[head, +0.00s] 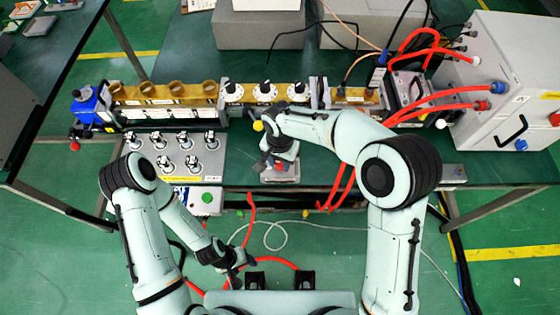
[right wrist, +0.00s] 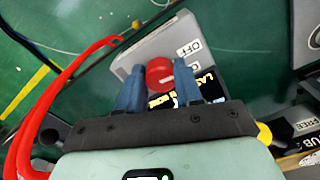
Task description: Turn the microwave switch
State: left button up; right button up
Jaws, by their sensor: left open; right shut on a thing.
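The switch is a round red knob (right wrist: 160,73) on a grey box (right wrist: 160,43) with OFF and other labels, seen in the right wrist view. My right gripper (right wrist: 157,80) has its two blue fingers on either side of the knob, shut on it. My left gripper (head: 236,272) is open and empty, low in front of the table, away from the switch.
The microwave assembly (head: 165,100) runs along the green table behind my right gripper. A grey cabinet (head: 505,80) with red hoses stands at the right. A grey plate (head: 180,172) with several silver clamps lies at the left. Bare table shows right of my right arm.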

aim_at(279, 162)
jog(key=m+b, duration=0.1)
jog(key=m, duration=0.1)
jog(key=shift+m, duration=0.3)
jog(key=shift+w+m+b, duration=0.1)
jog(key=shift+m+b, duration=0.25)
jog(key=shift+m, duration=0.55)
jog(key=m, duration=0.2)
jog(key=shift+m, duration=0.3)
pick_arm(q)
jog(key=shift+s+f, duration=0.4)
jog(key=shift+f, duration=0.3)
jog(key=shift+s+f, duration=0.35)
jog(key=shift+f, duration=0.3)
pick_arm(e)
jog(key=shift+w+a+r+m, duration=0.1)
jog(key=shift+m, duration=1.5)
jog(key=o, duration=1)
jog(key=shift+o, duration=0.2)
pick_arm(q)
jog(key=shift+w+r+p, duration=0.25)
jog(key=shift+r+p, duration=0.05)
jog(key=shift+r, duration=0.15)
jog(key=shift+w+r+p, duration=0.2)
jog(key=shift+r+p, duration=0.1)
jog(key=shift+r, duration=0.15)
pick_arm(e)
notch_tip(279, 162, up, 13)
jog(key=shift+r, duration=0.2)
